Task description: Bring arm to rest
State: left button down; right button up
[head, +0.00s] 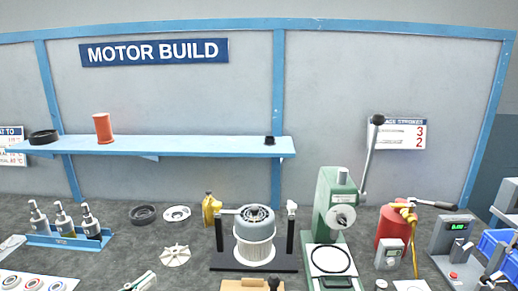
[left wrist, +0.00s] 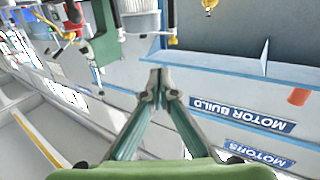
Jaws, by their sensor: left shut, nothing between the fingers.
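My left gripper (head: 140,282) shows only at its tip, at the bottom edge of the head view, left of the middle. In the left wrist view its two green fingers run together and meet at the tips (left wrist: 160,88). It is shut, with nothing between the fingers. The tips are apart from the things on the bench, and the wrist view is upside down. I cannot make out my right gripper in either view.
A motor stator in a black stand (head: 256,250) is at the bench's middle. Right of it stand a green press (head: 325,205) and a red cylinder (head: 390,228). A white fan wheel (head: 175,254) lies near my left gripper. A blue shelf (head: 200,146) runs along the wall.

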pick_arm(q)
jog(key=s+d+f+n+g+y, duration=0.1)
jog(key=s+f+n+g+y, duration=0.15)
jog(key=s+f+y, duration=0.35)
jog(key=s+f+n+g+y, duration=0.1)
jog(key=s+f+n+y, duration=0.2)
jog(key=f, duration=0.4)
jog(key=s+d+f+g, duration=0.2)
jog(key=s+g, duration=0.1)
jog(key=s, duration=0.4)
jog(key=s+d+f+m+g, duration=0.1)
jog(key=s+d+f+g, duration=0.15)
jog(key=s, duration=0.45)
jog(key=s+d+f+g, duration=0.1)
jog(key=s+f+g, duration=0.15)
jog(key=s, duration=0.45)
notch_tip(320, 180, down, 26)
jog(key=s+g, duration=0.2)
jog(key=s+a+f, duration=0.2)
jog(key=s+f, duration=1.3)
jog(key=s, duration=0.1)
jog(key=shift+s+a+f+m+g, duration=0.2)
jog(key=shift+a+f+m+g, duration=0.15)
jog(key=shift+a+g, duration=0.1)
jog(key=c, duration=2.8)
grip_release()
